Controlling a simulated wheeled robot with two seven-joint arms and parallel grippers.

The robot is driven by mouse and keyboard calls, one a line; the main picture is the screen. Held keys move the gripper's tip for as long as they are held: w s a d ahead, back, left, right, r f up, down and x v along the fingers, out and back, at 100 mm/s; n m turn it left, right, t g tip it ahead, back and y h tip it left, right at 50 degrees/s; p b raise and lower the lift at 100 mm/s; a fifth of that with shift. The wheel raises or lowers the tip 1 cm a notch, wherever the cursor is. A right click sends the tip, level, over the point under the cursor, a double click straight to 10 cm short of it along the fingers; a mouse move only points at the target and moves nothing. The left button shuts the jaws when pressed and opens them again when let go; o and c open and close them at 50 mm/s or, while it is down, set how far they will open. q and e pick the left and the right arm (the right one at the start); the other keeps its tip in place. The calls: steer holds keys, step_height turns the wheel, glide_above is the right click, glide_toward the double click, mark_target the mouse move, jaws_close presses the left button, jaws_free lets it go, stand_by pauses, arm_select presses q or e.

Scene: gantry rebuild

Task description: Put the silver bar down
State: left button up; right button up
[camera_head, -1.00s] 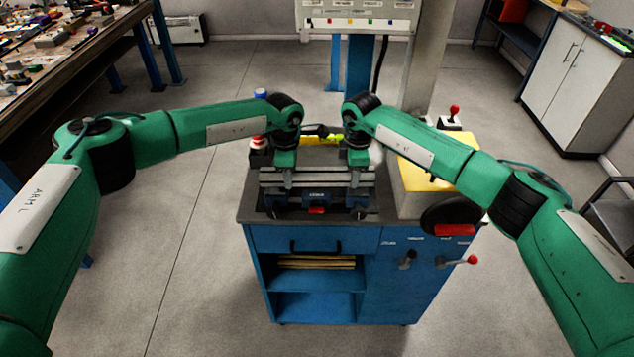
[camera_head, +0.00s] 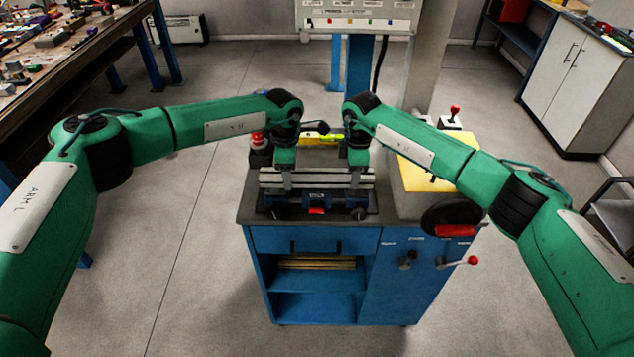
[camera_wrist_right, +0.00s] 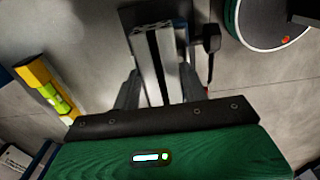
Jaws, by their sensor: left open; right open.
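The silver bar (camera_head: 318,178) is a long grooved profile lying level, left to right, over a blue vise (camera_head: 318,200) on the cart top. Whether its underside touches the vise cannot be seen. My left gripper (camera_head: 287,184) is over the bar's left part, pointing down. My right gripper (camera_head: 355,182) is over its right part, also pointing down. Both are open. In the right wrist view the bar (camera_wrist_right: 152,55) runs away between the two dark fingers of my right gripper (camera_wrist_right: 158,90). Small finger gaps are hard to see in the head view.
A yellow level with a green vial (camera_head: 325,138) lies behind the bar. A red button (camera_head: 258,140) stands at the back left. A yellow-topped block (camera_head: 425,172) stands right. The blue cart (camera_head: 315,240) has a dark top. A workbench (camera_head: 60,70) is at far left.

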arm_select(q)
step_height(320, 180, up, 6)
steer(key=shift+r, duration=0.2)
arm_select(e)
steer(key=shift+s+f, duration=0.45)
steer(key=shift+f, duration=0.25)
steer(key=shift+w+r, duration=0.15)
steer(key=shift+r, duration=0.4)
steer(key=r, duration=0.8)
steer(key=shift+w+r, duration=0.15)
steer(key=shift+w, duration=0.1)
arm_select(q)
steer(key=shift+r, duration=0.1)
